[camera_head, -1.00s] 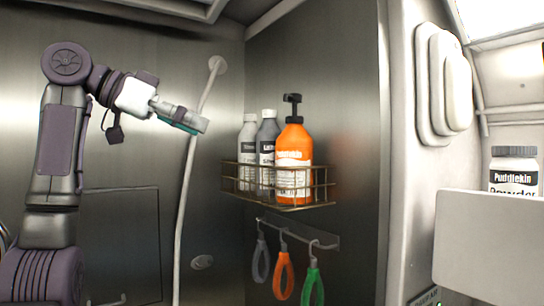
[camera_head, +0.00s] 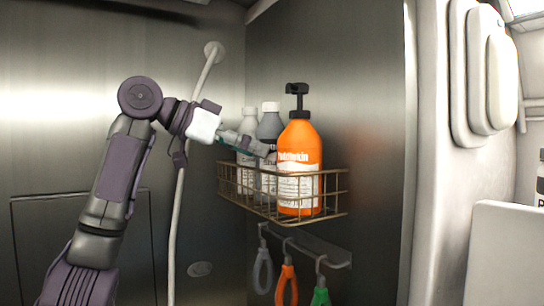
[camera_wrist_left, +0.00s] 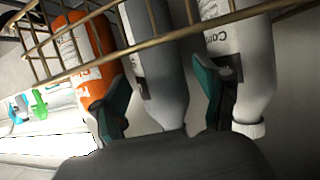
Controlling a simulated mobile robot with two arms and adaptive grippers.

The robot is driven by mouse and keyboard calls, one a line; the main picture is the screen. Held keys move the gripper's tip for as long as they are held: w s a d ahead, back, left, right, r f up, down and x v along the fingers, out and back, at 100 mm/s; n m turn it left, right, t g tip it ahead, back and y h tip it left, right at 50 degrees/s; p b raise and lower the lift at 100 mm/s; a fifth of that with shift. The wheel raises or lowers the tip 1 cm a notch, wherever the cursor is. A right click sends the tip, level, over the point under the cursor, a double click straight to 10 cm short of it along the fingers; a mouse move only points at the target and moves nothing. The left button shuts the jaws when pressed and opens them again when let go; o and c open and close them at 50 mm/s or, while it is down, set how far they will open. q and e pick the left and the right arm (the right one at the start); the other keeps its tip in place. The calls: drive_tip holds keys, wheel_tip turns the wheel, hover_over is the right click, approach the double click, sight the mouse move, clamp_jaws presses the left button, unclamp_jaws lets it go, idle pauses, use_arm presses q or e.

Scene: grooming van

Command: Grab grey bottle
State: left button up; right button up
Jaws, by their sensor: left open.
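The grey bottle (camera_head: 270,128) has a pale cap and stands upright in a wire basket (camera_head: 333,190), between a lighter whitish bottle (camera_head: 249,130) and an orange pump bottle (camera_head: 302,150). My left gripper (camera_head: 264,149) is level with the grey bottle's upper part and hides some of it. In the left wrist view the bottles hang cap-down. There the open left gripper (camera_wrist_left: 162,82) has one finger on each side of the grey bottle (camera_wrist_left: 157,60), one near the orange bottle and one near the whitish bottle. Contact cannot be told. My right gripper is not seen.
The gold wire basket hangs on the metal wall, its rim around the bottles' lower parts. Below it, orange (camera_head: 286,284), green (camera_head: 320,297) and grey loop-handled tools hang from a rack. A pale hose (camera_head: 178,210) runs down the wall behind my left arm.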

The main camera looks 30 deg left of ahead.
sight(269, 155)
use_arm(q)
drive_tip(key=p+x, duration=0.1)
drive_tip(key=x, duration=0.2)
drive_tip(key=shift+d+r+p, duration=0.15)
drive_tip(key=shift+d+p, duration=0.1)
drive_tip(key=shift+p, duration=0.15)
drive_tip(key=shift+w+d, duration=0.15)
drive_tip(key=shift+w, duration=0.05)
drive_tip(key=shift+w+f, duration=0.15)
drive_tip(key=shift+f, duration=0.1)
drive_tip(key=shift+c, duration=0.5)
drive_tip(key=c, duration=1.1)
drive_tip(key=shift+r, duration=0.15)
drive_tip(key=shift+c, duration=0.6)
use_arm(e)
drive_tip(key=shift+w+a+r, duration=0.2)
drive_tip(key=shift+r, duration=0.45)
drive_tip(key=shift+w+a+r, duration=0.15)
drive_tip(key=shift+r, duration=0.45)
